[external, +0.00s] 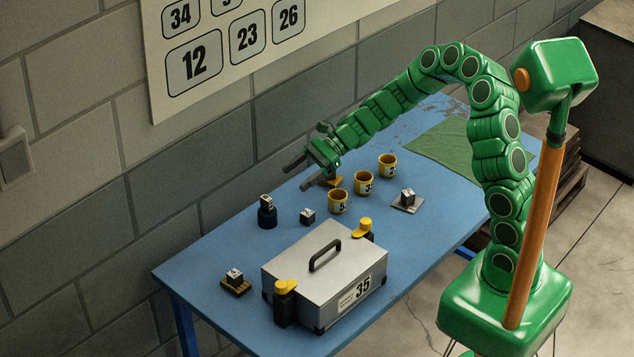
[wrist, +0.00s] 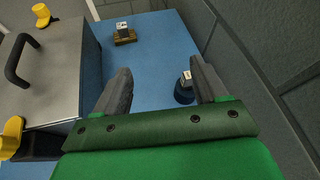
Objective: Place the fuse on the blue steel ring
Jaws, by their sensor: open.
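I cannot tell for certain which thing is the fuse; several small black-and-white blocks look alike. One block (external: 267,200) sits on a dark blue round piece (external: 267,218), which may be the blue steel ring. Another block (external: 307,216) lies on the bare table, one (external: 407,196) on a grey plate, and one (external: 234,274) on a small wooden pallet. My gripper (external: 297,177) is open and empty, above the table's wall side. In the wrist view the dark blue piece (wrist: 184,96) shows between my fingers (wrist: 160,66), close to the right one, which partly covers it.
A grey metal case (external: 325,275) with a black handle and yellow latches stands at the front of the blue table (external: 200,262). Several yellow numbered cups (external: 338,201) stand mid-table. A green cloth (external: 450,148) lies at the back. The wall runs along the left.

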